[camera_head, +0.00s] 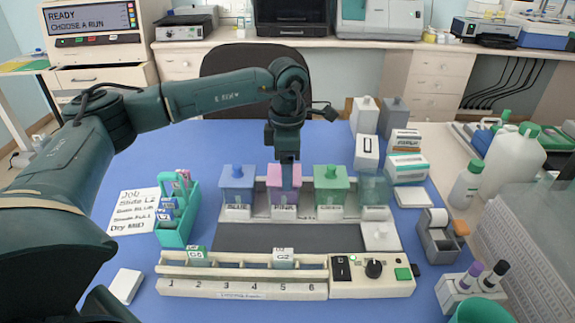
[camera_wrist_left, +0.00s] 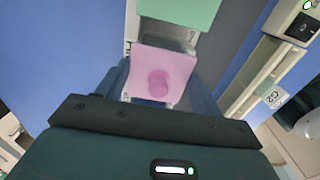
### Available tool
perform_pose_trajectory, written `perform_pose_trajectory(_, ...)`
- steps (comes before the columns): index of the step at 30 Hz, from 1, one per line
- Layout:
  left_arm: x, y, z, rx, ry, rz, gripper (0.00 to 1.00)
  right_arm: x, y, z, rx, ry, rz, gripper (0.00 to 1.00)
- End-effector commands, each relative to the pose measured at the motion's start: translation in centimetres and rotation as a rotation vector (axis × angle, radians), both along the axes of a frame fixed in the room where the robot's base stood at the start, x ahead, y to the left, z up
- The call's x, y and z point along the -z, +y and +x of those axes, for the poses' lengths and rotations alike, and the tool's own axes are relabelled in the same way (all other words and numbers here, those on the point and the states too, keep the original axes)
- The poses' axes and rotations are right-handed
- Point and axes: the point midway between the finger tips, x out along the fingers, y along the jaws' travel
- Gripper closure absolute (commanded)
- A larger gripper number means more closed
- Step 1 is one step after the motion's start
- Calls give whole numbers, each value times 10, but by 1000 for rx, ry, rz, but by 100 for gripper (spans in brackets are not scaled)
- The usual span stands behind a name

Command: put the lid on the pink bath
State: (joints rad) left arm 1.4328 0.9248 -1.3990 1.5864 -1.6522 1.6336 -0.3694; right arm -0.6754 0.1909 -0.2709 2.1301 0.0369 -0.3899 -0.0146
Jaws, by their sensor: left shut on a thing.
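The pink lid (camera_head: 273,172), a square plate with a round knob, is at the top of the pink bath (camera_head: 284,207), second from the left in the row. My left gripper (camera_head: 285,186) points straight down there and is shut on the lid. In the left wrist view the pink lid (camera_wrist_left: 165,58) lies between the fingers (camera_wrist_left: 160,95). It is level with the neighbouring lids in the head view, but I cannot tell whether it rests fully on the bath. The gripper hides the knob in the head view. My right gripper is not in view.
A blue-lidded bath (camera_head: 237,178) and a green-lidded bath (camera_head: 331,178) stand close on either side. A numbered slide rack (camera_head: 240,289) spans the front.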

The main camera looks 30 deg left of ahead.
Motion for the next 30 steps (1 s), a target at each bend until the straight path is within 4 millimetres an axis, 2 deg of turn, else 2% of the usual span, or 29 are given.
perform_pose_trajectory(21,5,0,0,0,0,0,55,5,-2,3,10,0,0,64)
perform_pose_trajectory(22,5,0,0,0,-1,0,33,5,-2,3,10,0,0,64)
perform_pose_trajectory(30,4,0,0,0,0,0,11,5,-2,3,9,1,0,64)
